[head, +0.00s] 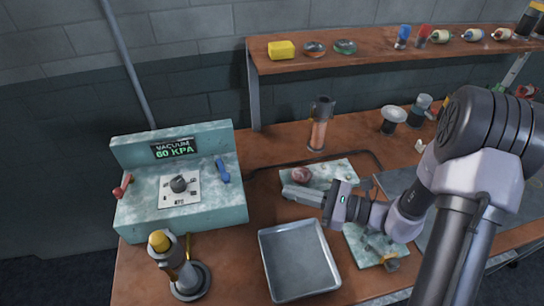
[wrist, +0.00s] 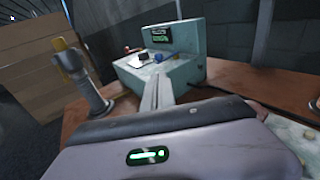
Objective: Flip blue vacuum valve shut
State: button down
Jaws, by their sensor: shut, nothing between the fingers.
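The vacuum unit (head: 135,215) is a pale teal box at the left of the bench, with a display reading "VACUUM 60 KPA". Its blue valve lever (head: 222,171) is on the right side of the panel, tilted. A red lever (head: 122,186) is on the left, and a dark knob (head: 179,184) sits between them. My gripper (head: 285,191) is shut and empty, to the right of the unit and apart from it. In the wrist view my shut fingers (wrist: 158,90) point toward the unit (wrist: 185,70); the blue lever (wrist: 159,57) shows small beyond their tips.
A grey metal tray (head: 299,262) lies in front of my gripper. A yellow-topped stand (head: 184,270) is at the front left. A copper-coloured cylinder (head: 318,127) stands behind. A shelf (head: 370,58) with small items runs along the back. Bench between gripper and unit looks clear.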

aim_at(234, 193)
jog(key=b+x, duration=0.1)
jog(key=x, duration=0.4)
jog(key=b+x, duration=0.1)
jog(key=x, duration=0.3)
jog(key=b+x, duration=0.1)
jog(key=x, duration=0.4)
jog(key=shift+s+a, duration=0.15)
jog(key=shift+a, duration=0.25)
jog(key=shift+s+a, duration=0.65)
jog(key=shift+a, duration=0.25)
